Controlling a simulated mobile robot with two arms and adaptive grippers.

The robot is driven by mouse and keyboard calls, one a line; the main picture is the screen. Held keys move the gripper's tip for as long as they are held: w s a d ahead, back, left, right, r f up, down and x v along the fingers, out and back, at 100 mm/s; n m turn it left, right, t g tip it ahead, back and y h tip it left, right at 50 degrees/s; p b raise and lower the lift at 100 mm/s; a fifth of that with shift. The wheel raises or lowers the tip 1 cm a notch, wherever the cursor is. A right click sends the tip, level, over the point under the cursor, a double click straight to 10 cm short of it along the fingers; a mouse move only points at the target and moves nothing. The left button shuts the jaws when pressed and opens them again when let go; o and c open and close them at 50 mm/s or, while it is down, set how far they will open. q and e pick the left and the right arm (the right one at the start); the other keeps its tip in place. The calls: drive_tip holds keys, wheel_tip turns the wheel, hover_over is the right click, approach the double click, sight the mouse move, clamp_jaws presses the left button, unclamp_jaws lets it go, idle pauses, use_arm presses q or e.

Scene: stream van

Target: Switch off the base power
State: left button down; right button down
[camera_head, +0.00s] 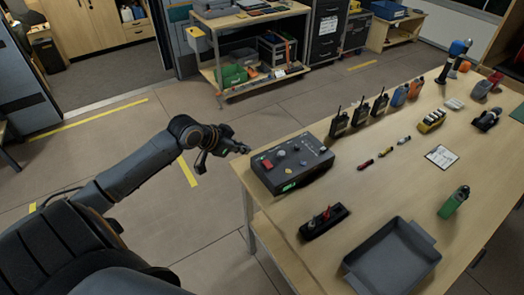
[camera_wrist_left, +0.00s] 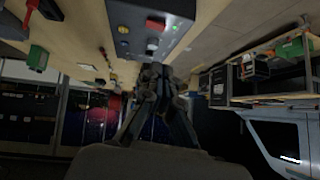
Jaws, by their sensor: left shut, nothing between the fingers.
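A dark grey control box (camera_head: 300,168) stands at the near left corner of the wooden table. Its top carries a red switch (camera_head: 267,163), several small knobs and a yellow part, and a green light glows on its front. My left gripper (camera_head: 243,148) is shut and empty, just off the box's left back corner, apparently apart from it. Whether the switch is on or off is too small to tell. My right gripper is not in view.
Several radios (camera_head: 360,112) stand behind the box. A black holder (camera_head: 323,222) with red-topped items and a grey tray (camera_head: 391,262) lie in front. The floor left of the table is clear.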

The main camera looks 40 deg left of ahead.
sight(268, 160)
use_arm(q)
drive_tip(key=shift+d+r, duration=0.35)
drive_tip(key=shift+r, duration=0.4)
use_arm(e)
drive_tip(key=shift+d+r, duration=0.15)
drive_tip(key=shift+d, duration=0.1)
